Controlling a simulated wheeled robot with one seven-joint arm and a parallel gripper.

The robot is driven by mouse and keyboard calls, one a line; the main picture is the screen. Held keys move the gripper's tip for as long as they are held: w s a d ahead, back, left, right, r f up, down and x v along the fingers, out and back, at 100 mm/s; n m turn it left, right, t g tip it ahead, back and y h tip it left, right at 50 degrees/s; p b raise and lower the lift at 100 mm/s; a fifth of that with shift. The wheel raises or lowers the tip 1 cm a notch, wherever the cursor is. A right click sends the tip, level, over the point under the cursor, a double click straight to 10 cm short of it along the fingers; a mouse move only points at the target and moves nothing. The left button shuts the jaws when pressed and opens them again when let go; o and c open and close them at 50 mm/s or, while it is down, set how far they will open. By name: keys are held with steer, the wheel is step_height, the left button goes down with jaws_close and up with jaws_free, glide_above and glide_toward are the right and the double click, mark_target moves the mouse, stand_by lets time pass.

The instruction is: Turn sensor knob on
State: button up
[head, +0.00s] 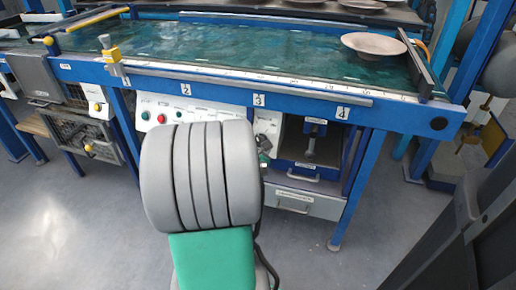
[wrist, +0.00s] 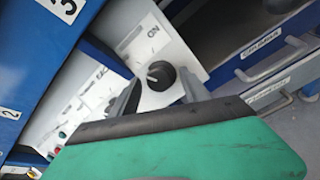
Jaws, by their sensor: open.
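The sensor knob (wrist: 160,75) is a round black dial with a light pointer mark. It sits on a white control panel (wrist: 178,48), below a printed "ON" label. My gripper (wrist: 160,82) is open in the wrist view, with one grey finger on the left of the knob and one on the right. The left finger looks close to the knob's edge; I cannot tell whether either finger touches it. The green and black part of my wrist hides the lower ends of the fingers. In the head view my arm covers most of this part of the panel, and the knob is not clearly seen.
The blue dryer table (head: 350,95) stands above the panel. A pinkish-grey plate (head: 373,44) lies on its green top. Red and green buttons (head: 161,118) are on the panel at left. A grey drawer (head: 305,203) with a handle is below right. The floor (head: 100,220) is clear.

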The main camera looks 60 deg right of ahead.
steer(key=shift+d, duration=0.1)
jaws_close()
stand_by(0.6)
